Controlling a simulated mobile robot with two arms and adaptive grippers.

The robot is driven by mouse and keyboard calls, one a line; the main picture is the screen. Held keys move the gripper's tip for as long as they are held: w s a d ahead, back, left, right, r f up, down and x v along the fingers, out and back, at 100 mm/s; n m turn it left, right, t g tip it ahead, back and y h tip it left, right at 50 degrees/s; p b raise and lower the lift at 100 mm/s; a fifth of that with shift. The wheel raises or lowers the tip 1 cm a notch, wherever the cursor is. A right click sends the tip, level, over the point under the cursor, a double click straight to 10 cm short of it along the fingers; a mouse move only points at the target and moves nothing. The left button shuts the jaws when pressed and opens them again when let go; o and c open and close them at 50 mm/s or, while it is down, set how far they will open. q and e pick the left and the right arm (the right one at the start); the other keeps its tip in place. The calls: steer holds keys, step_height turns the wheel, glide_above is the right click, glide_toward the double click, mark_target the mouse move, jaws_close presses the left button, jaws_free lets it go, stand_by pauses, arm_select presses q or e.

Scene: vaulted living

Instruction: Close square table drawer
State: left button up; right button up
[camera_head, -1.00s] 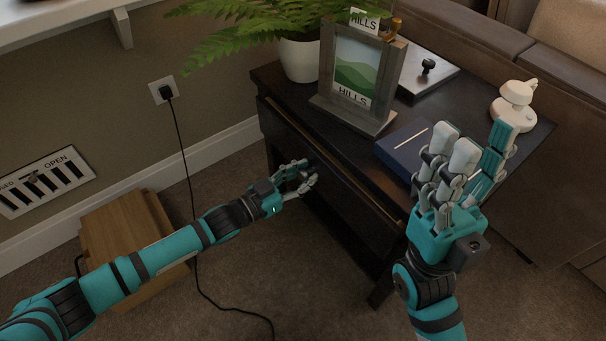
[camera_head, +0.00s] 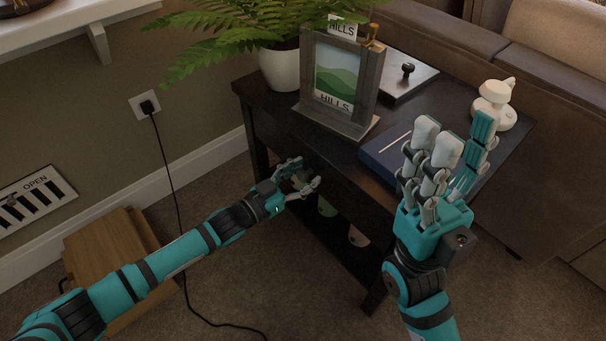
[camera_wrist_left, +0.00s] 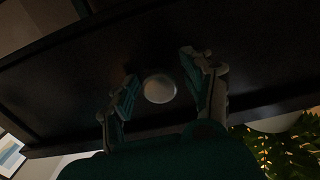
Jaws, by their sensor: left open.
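The dark square table (camera_head: 455,105) stands beside the sofa. Its drawer front (camera_head: 345,190) looks flush, or nearly so, with the table's front, with no clear gap under the top. My left gripper (camera_head: 303,177) is open at the drawer front. In the left wrist view, a pale round knob (camera_wrist_left: 159,88) on the dark drawer front (camera_wrist_left: 60,95) lies between its two spread fingers; whether they touch the drawer cannot be told. In the head view the fingers hide the knob. My right gripper (camera_head: 455,135) is open and empty, raised in front of the table's right side.
On the tabletop are a potted fern (camera_head: 280,70), a picture frame (camera_head: 340,75), a blue book (camera_head: 390,150), a silver box (camera_head: 405,75) and a white ornament (camera_head: 493,105). A wooden box (camera_head: 105,255) and a black cord (camera_head: 180,230) are on the floor.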

arm_select(q)
steer(key=shift+s+a, duration=0.1)
steer(key=shift+a, duration=0.1)
steer(key=v, duration=1.1)
steer(key=shift+s+a, duration=0.15)
steer(key=shift+a, duration=0.05)
